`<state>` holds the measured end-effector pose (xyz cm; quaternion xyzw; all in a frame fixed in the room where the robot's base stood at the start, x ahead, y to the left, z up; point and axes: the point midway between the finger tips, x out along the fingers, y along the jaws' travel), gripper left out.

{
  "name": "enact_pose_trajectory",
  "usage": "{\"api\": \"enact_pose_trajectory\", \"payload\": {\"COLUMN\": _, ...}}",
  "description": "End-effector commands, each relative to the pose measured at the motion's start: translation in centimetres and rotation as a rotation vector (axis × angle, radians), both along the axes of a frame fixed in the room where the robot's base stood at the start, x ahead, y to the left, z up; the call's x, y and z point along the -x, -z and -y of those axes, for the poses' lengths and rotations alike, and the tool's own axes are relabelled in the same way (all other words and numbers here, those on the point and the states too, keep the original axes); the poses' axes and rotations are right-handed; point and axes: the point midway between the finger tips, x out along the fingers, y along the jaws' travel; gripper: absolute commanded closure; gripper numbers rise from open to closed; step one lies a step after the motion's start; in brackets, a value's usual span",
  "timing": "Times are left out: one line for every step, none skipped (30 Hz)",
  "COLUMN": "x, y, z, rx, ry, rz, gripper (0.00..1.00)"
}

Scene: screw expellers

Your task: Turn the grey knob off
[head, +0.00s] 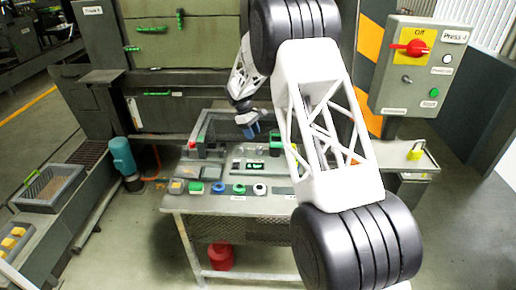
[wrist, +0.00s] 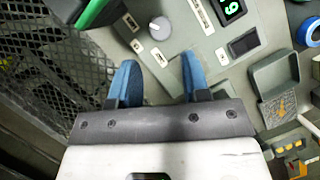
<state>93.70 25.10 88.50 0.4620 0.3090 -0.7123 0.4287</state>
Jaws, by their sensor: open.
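A round light grey knob (wrist: 160,27) sits on a grey panel (wrist: 208,55) in the wrist view, with a pale pointer mark on its face. Small white labels lie around it. My gripper (wrist: 158,68) is open and empty, with its two blue fingers apart. In the picture, the knob lies just beyond the fingertips, roughly between them, and nothing touches it. In the head view my gripper (head: 249,130) hangs over the back of the workbench. I cannot make out the grey knob there.
A green-lit display (wrist: 232,9) is right of the knob. A green-and-black part (wrist: 97,13) is at upper left, beside black mesh. In the head view, coloured buttons line the bench (head: 225,204) front. A control box (head: 420,65) with a red switch stands right.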

Motion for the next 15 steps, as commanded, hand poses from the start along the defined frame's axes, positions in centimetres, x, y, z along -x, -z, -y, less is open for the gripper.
{"api": "enact_pose_trajectory", "payload": {"x": 0.0, "y": 0.1, "z": 0.0, "rx": 0.0, "ry": 0.0, "rz": 0.0, "gripper": 0.57}}
{"api": "enact_pose_trajectory", "payload": {"x": 0.0, "y": 0.2, "z": 0.1, "rx": 0.0, "ry": 0.0, "rz": 0.0, "gripper": 0.57}}
{"api": "enact_pose_trajectory", "payload": {"x": 0.1, "y": 0.4, "z": 0.1, "rx": 0.0, "ry": 0.0, "rz": 0.0, "gripper": 0.57}}
{"api": "enact_pose_trajectory", "payload": {"x": 0.1, "y": 0.5, "z": 0.2, "rx": 0.0, "ry": 0.0, "rz": 0.0, "gripper": 0.57}}
{"api": "enact_pose_trajectory", "payload": {"x": 0.1, "y": 0.7, "z": 0.3, "rx": 0.001, "ry": 0.0, "rz": -0.001, "gripper": 0.57}}
{"api": "enact_pose_trajectory", "payload": {"x": 0.2, "y": 1.0, "z": 0.4, "rx": 0.001, "ry": 0.0, "rz": -0.001, "gripper": 0.57}}
{"api": "enact_pose_trajectory", "payload": {"x": 0.3, "y": 1.2, "z": 0.4, "rx": 0.001, "ry": 0.0, "rz": -0.001, "gripper": 0.57}}
{"api": "enact_pose_trajectory", "payload": {"x": 0.3, "y": 1.5, "z": 0.5, "rx": 0.001, "ry": 0.001, "rz": -0.003, "gripper": 0.57}}
{"api": "enact_pose_trajectory", "payload": {"x": 0.4, "y": 1.9, "z": 0.7, "rx": 0.001, "ry": 0.001, "rz": -0.003, "gripper": 0.57}}
{"api": "enact_pose_trajectory", "payload": {"x": 0.5, "y": 2.2, "z": 0.8, "rx": 0.001, "ry": 0.001, "rz": -0.003, "gripper": 0.57}}
{"api": "enact_pose_trajectory", "payload": {"x": 0.6, "y": 2.5, "z": 0.9, "rx": 0.001, "ry": 0.001, "rz": -0.003, "gripper": 0.57}}
{"api": "enact_pose_trajectory", "payload": {"x": 0.7, "y": 2.9, "z": 1.0, "rx": 0.001, "ry": 0.0, "rz": -0.001, "gripper": 0.57}}
{"api": "enact_pose_trajectory", "payload": {"x": 0.7, "y": 3.2, "z": 1.2, "rx": 0.001, "ry": 0.0, "rz": -0.001, "gripper": 0.57}}
{"api": "enact_pose_trajectory", "payload": {"x": 0.8, "y": 3.5, "z": 1.3, "rx": 0.001, "ry": 0.0, "rz": -0.001, "gripper": 0.57}}
{"api": "enact_pose_trajectory", "payload": {"x": 0.9, "y": 4.0, "z": 1.4, "rx": 0.001, "ry": 0.0, "rz": -0.001, "gripper": 0.57}}
